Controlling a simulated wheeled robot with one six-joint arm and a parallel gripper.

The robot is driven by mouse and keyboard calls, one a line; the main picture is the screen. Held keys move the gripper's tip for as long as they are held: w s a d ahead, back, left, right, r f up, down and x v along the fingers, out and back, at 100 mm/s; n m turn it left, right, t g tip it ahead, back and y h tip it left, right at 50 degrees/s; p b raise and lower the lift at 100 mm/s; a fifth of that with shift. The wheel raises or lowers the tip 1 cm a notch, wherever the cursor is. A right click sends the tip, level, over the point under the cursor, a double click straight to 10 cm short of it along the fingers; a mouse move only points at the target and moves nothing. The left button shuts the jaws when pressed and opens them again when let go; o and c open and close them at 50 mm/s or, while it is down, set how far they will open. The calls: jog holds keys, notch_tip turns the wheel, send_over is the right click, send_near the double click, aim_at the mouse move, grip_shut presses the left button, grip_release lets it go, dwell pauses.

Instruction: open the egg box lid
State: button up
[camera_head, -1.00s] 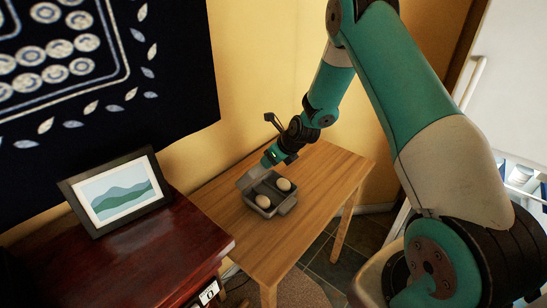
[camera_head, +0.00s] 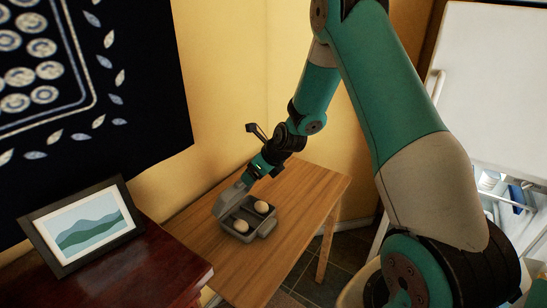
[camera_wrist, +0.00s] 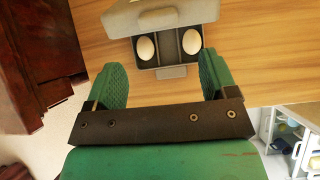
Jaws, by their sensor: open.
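The grey egg box (camera_head: 262,229) stands on the wooden table with its lid (camera_head: 229,197) raised open on the far left side. Two pale eggs sit in its compartments, one at the near left (camera_head: 241,226) and one at the far right (camera_head: 262,207). My gripper (camera_head: 247,180) is just above and behind the lid in the head view; whether it touches the lid I cannot tell. In the wrist view my gripper (camera_wrist: 161,78) has its green fingers spread with nothing between them. The open egg box (camera_wrist: 168,72) lies ahead of the fingers, its lid (camera_wrist: 165,14) at the top edge.
The wooden table (camera_head: 300,195) is otherwise bare, with free room right of the box. A dark red cabinet (camera_head: 160,262) with a framed picture (camera_head: 88,226) stands at the left. A yellow wall (camera_head: 225,110) is close behind. An open white fridge (camera_head: 495,90) is at the right.

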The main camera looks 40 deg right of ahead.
jog(key=b+v, duration=0.1)
jog(key=v, duration=1.1)
jog(key=shift+b, duration=0.3)
jog(key=shift+a, duration=0.1)
